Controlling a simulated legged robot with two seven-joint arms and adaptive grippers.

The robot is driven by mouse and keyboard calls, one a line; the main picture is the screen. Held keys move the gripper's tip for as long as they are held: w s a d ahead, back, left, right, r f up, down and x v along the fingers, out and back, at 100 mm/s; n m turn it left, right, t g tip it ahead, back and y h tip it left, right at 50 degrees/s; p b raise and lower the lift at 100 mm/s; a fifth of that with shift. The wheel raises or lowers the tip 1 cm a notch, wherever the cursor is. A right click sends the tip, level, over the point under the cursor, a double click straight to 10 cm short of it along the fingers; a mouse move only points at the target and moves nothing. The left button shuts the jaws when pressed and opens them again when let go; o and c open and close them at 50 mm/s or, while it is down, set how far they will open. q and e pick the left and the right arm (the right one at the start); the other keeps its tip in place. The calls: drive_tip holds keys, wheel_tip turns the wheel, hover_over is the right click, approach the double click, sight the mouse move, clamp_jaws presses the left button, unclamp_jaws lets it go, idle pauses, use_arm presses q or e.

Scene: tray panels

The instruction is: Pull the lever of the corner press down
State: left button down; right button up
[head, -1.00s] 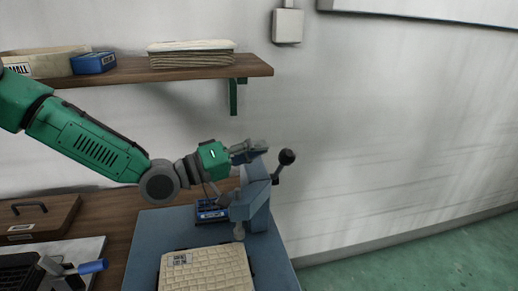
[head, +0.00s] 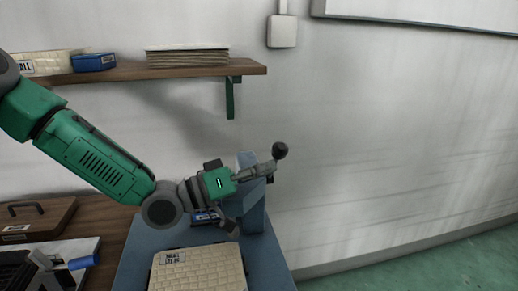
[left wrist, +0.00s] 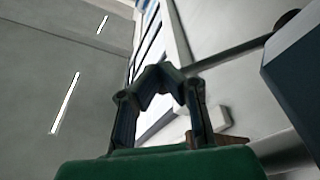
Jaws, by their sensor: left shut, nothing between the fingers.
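The corner press (head: 252,212) is a blue-grey upright at the back of a blue-grey table. Its lever ends in a dark ball knob (head: 280,150), which is raised at the upper right of the press. My left gripper (head: 270,168) is shut and empty, with its tips in front of the press top, just below the knob in the picture. In the left wrist view the shut fingers (left wrist: 160,80) overlap the lever rod (left wrist: 230,54); I cannot tell if they touch. The press body (left wrist: 295,80) is at the right there. My right gripper is not in view.
A cream panel (head: 198,272) lies on the blue-grey table (head: 268,262) in front of the press. A wooden shelf (head: 190,72) with boxes and a stack runs above. A brown case (head: 40,215) and a blue-handled tool (head: 82,262) are at left. Floor at right is clear.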

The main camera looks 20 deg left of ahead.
use_arm(q)
drive_tip(key=shift+d+r, duration=0.2)
drive_tip(key=shift+d, duration=0.4)
idle(1.4)
